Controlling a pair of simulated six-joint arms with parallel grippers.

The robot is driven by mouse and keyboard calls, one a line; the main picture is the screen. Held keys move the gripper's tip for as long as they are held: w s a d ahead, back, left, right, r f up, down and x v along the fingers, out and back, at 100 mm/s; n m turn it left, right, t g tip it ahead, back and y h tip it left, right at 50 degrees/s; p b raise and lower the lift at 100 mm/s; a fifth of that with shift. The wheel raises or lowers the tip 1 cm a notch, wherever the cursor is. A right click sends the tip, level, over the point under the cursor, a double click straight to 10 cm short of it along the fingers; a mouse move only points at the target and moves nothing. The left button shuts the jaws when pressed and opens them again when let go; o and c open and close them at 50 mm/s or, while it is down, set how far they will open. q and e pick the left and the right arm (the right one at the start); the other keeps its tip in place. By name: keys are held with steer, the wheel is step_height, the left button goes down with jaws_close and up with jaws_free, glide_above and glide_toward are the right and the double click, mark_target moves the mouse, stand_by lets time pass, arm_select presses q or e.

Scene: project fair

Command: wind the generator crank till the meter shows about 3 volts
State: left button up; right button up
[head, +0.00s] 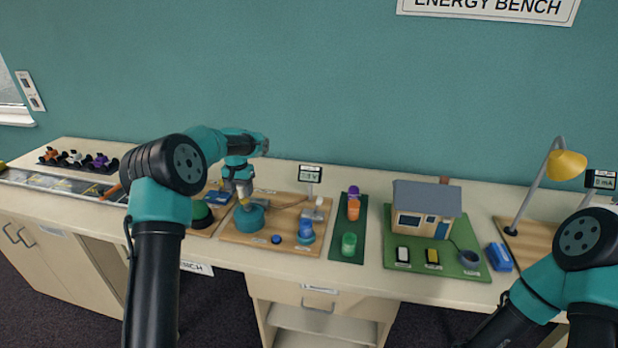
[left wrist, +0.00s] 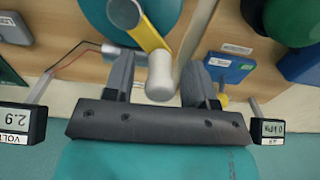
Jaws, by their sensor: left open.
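The generator is a teal wheel (head: 249,218) on a wooden board (head: 270,238). In the left wrist view the wheel (left wrist: 105,20) carries a yellow crank arm (left wrist: 150,32) ending in a pale knob (left wrist: 161,75). My left gripper (head: 243,192) is over the wheel. In the left wrist view its open fingers (left wrist: 160,85) stand either side of the knob, with gaps visible. The volt meter (head: 310,174) stands behind the board. It also shows upside down in the left wrist view (left wrist: 22,122), where I cannot read its figures surely. My right gripper is out of view.
A kPa meter (left wrist: 268,130) stands close beside my left gripper in the left wrist view. A green mat (head: 348,247) with coloured cups and a model house (head: 425,210) lie to the right. A yellow lamp (head: 567,164) stands farther right.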

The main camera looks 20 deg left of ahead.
arm_select(q)
steer(key=shift+r, duration=4.3)
